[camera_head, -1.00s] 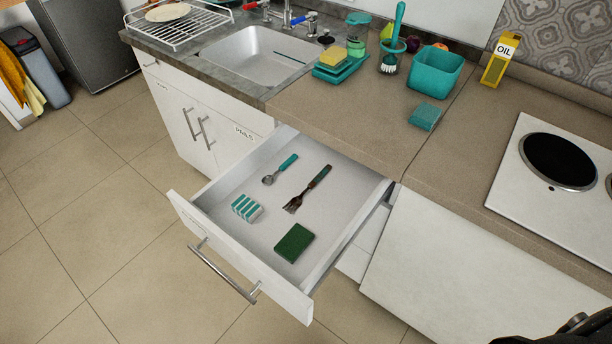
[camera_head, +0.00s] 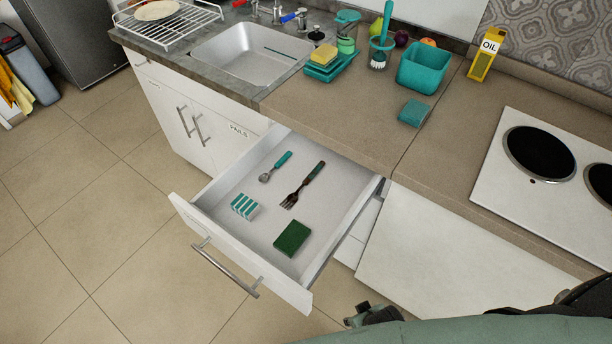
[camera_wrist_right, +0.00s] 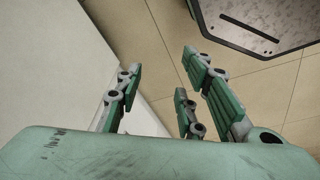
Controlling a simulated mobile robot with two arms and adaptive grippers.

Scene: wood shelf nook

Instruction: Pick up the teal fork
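The teal fork (camera_head: 303,186) lies flat in the open drawer (camera_head: 211,202), tines toward the drawer front. Its handle looks dark with teal parts. A small scoop-like tool with a teal handle (camera_head: 276,166) lies to its left. My right gripper (camera_head: 370,314) shows partly at the bottom edge of the head view, right of the drawer and well apart from the fork. In the right wrist view its fingers (camera_wrist_right: 160,92) are spread with nothing between them. The fork is not visible there. My left gripper is not in view.
A striped sponge (camera_head: 245,206) and a green scouring pad (camera_head: 292,238) lie in the drawer. The counter (camera_head: 340,125) above holds a teal bin (camera_head: 423,68), a teal sponge (camera_head: 414,113) and a cooktop (camera_head: 500,190). A white cabinet panel (camera_head: 440,240) stands right of the drawer.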

